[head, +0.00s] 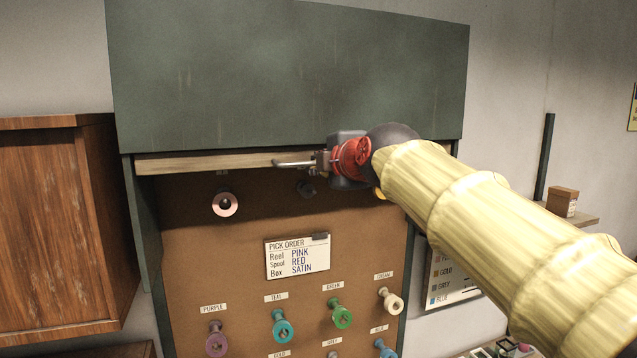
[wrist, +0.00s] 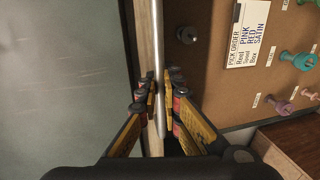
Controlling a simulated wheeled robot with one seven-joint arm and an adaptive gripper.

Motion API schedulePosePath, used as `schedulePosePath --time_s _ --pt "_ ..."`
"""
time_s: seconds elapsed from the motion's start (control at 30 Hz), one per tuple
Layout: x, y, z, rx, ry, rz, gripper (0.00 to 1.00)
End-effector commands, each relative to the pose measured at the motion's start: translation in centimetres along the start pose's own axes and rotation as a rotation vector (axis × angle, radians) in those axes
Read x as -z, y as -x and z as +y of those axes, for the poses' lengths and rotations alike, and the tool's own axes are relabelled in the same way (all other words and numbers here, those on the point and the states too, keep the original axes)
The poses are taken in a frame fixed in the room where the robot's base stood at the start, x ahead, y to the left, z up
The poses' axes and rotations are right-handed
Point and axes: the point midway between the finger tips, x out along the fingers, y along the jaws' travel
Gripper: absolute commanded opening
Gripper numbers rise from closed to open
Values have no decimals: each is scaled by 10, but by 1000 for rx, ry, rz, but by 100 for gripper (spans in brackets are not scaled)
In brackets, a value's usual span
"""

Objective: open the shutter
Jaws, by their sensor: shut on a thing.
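The shutter's wooden bottom rail (head: 205,162) runs just under a large dark green panel (head: 285,75). A thin metal bar handle (head: 292,163) sits along the rail; it also shows in the wrist view (wrist: 158,45). My gripper (head: 319,162) is at this bar near the middle of the rail. In the wrist view my gripper's fingers (wrist: 160,103) are closed on the bar from both sides. The rail is high up, and the brown board (head: 185,265) below it is uncovered. My arm hides the right part of the rail.
The board holds a pink reel (head: 225,204), a pick order card (head: 298,272) and several spools, including teal (head: 283,328) and green (head: 341,315). A wooden cabinet (head: 50,230) stands close on the left. A small shelf (head: 580,217) is on the right wall.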

Motion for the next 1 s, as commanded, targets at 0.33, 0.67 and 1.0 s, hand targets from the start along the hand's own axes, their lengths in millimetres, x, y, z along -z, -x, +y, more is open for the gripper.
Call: schedulePosePath --time_s 0.33,0.67,1.0 --pt "0 3 14 -2 0 0 0" --pt "0 3 14 -1 0 0 13" --pt "0 2 13 1 0 0 26"
